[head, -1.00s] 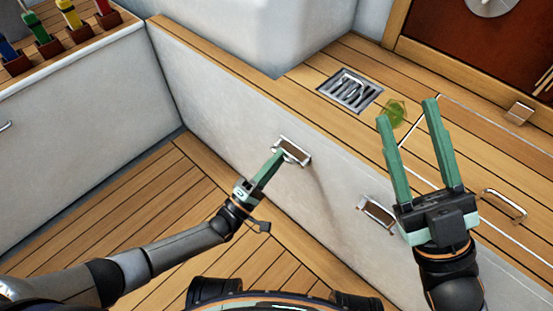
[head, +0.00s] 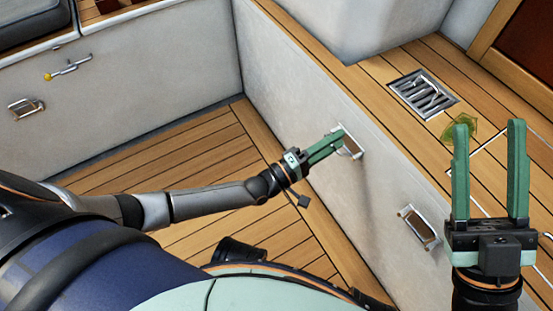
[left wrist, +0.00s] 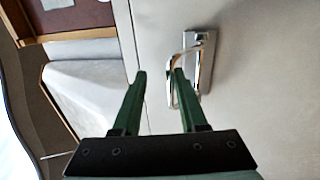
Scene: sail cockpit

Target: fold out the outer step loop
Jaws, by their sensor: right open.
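Two metal step loops sit on the white side wall in the head view. The one further from me (head: 352,149) is at the fingertips of my left gripper (head: 339,134); the nearer one (head: 419,228) lies lower right. In the left wrist view, a loop (left wrist: 206,62) stands out from its plate, and the right finger of my left gripper (left wrist: 161,73) overlaps its bar. The fingers are apart; I cannot tell whether they touch the bar. Which loop is the outer one is not clear. My right gripper (head: 489,127) is open and empty above the bench.
A metal grate (head: 423,93) and a yellow-green object (head: 459,126) lie on the wooden bench, the latter partly behind a right finger. Another metal fitting (head: 26,108) and a latch with a yellow knob (head: 67,70) are on the left wall. The slatted floor (head: 200,150) is clear.

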